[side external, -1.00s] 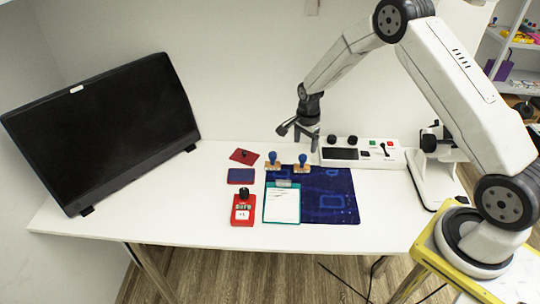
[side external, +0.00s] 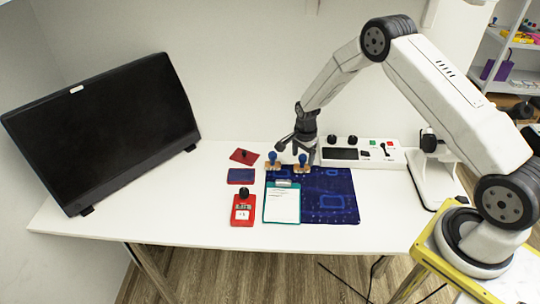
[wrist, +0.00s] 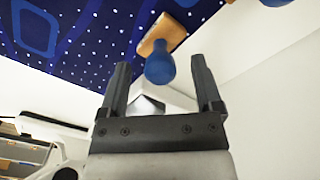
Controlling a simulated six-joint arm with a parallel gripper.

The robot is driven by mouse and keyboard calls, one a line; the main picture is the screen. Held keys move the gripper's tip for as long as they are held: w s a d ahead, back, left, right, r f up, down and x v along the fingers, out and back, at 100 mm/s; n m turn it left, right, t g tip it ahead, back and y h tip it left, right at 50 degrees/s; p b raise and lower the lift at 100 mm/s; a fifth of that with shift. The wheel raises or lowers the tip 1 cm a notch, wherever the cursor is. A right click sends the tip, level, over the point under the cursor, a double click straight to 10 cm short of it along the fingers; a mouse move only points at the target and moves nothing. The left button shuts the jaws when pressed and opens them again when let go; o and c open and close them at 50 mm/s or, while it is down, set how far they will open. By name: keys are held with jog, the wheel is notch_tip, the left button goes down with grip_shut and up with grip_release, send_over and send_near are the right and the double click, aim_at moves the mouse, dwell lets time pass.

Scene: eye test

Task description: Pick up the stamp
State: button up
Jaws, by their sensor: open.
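Two stamps with blue knob handles and wooden bases stand side by side at the back of the work area: a left stamp (side external: 272,160) and a right stamp (side external: 302,162). My gripper (side external: 298,151) is open just above the right stamp, its fingers pointing down. In the wrist view, one stamp's blue handle (wrist: 160,64) appears between the open fingertips (wrist: 160,68), with its wooden base beyond on the blue mat. The other stamp (wrist: 276,2) is cut off at the top edge. I cannot tell whether the fingers touch the handle.
A dark blue mat (side external: 340,208) lies under a teal clipboard (side external: 282,222). Left of it are a red stamper (side external: 242,214), a blue ink pad (side external: 241,176) and a red item (side external: 244,155). A white control box (side external: 392,157) stands at the back right, close to my gripper. A black monitor (side external: 105,130) fills the left.

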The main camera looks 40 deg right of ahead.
jog(key=shift+f, duration=1)
grip_shut()
